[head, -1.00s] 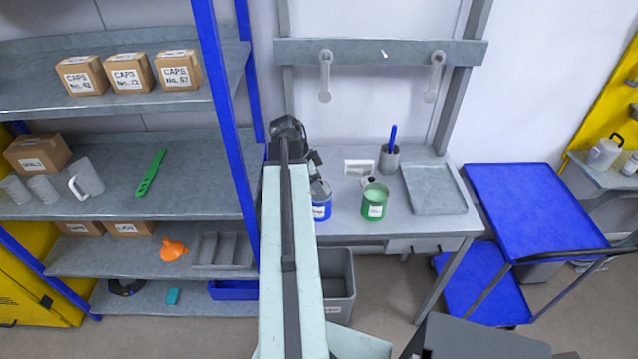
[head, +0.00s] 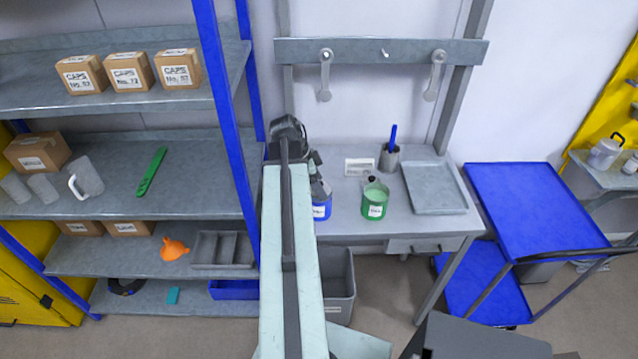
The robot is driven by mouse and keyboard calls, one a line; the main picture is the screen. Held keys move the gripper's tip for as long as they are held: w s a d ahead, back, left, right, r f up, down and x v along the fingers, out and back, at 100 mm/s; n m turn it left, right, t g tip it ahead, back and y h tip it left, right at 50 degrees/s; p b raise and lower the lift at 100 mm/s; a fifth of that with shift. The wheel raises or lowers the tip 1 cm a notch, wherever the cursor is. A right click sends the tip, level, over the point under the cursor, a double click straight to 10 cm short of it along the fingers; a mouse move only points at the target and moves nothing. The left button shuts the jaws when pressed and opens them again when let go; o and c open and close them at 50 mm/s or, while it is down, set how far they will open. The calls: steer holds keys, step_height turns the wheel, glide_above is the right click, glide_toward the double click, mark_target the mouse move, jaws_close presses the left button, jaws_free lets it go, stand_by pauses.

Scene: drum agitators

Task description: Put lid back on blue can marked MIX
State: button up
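The blue can (head: 321,211) stands upright on the workbench, just right of my arm. Its white label is only partly readable, and its top is hidden by a grey part of my gripper (head: 320,188). My gripper is right above or at the can's top; I cannot tell whether it touches. Its fingertips are too small and covered to show whether they are open or hold a lid. A small dark-knobbed object (head: 370,180), possibly a lid, shows just behind the green can (head: 374,207), which shows pale green at its top.
A grey cup with a blue-handled tool (head: 390,158), a white sign (head: 359,167) and a grey tray (head: 433,187) are on the workbench (head: 410,225). A grey bin (head: 338,285) stands below. Shelves with boxes are at left, a blue cart (head: 530,210) at right.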

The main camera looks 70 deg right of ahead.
stand_by(0.3)
steer(key=o, duration=1.4)
steer(key=shift+o, duration=0.2)
steer(key=shift+r, duration=0.1)
step_height(320, 180, up, 7)
steer(key=p, duration=0.7)
jaws_close()
stand_by(0.3)
